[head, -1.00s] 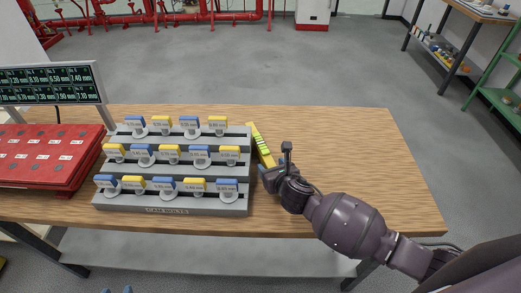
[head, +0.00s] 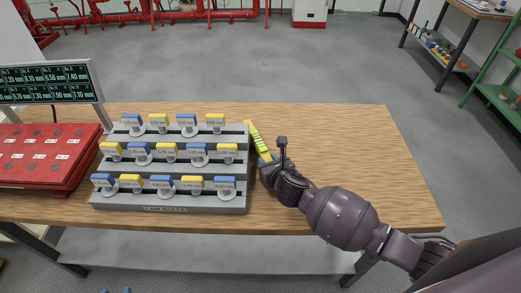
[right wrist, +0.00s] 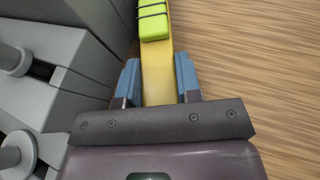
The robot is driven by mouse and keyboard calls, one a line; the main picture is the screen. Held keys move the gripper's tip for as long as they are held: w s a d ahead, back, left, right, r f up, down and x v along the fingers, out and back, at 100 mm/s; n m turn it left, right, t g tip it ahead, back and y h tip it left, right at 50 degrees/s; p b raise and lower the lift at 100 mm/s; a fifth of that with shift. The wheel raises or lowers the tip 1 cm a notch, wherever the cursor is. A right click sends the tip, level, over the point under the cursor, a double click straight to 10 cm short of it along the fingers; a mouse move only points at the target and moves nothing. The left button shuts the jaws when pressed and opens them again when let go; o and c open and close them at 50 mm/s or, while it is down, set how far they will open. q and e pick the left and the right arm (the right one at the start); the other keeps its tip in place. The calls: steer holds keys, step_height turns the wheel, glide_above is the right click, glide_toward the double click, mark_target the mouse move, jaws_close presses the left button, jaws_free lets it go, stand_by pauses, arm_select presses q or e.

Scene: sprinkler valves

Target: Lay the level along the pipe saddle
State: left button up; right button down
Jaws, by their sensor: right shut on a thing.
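The level (head: 257,139) is a yellow bar with a yellow-green block. It lies just right of the stepped grey rack, pointing away from me. My right gripper (head: 265,161) is shut on its near end. In the right wrist view the blue fingers of the right gripper (right wrist: 158,84) flank the yellow bar of the level (right wrist: 157,72), and dark bands cross its green block. Whether it touches the table is unclear. I cannot make out a pipe saddle. Tiny blue tips at the head view's bottom edge may be my left gripper (head: 127,291); their state is unclear.
The grey rack (head: 165,209) holds several blue and yellow tagged bolts close to the level's left. A red board (head: 40,172) and a display (head: 45,82) stand farther left. The wooden table (head: 350,150) is bare on the right. Red pipes run along the back wall.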

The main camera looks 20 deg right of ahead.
steer(key=shift+r, duration=0.1)
step_height(320, 180, up, 9)
steer(key=shift+f+p, duration=0.1)
steer(key=shift+p, duration=0.9)
steer(key=s+r, duration=0.4)
steer(key=r, duration=1)
steer(key=s+d+f+m+h, duration=0.1)
steer(key=s+d+f, duration=0.2)
steer(key=s, duration=0.3)
steer(key=shift+d+f+h, duration=0.2)
steer(key=shift+d+h, duration=0.1)
steer(key=shift+d, duration=0.1)
steer(key=shift+a+f, duration=0.1)
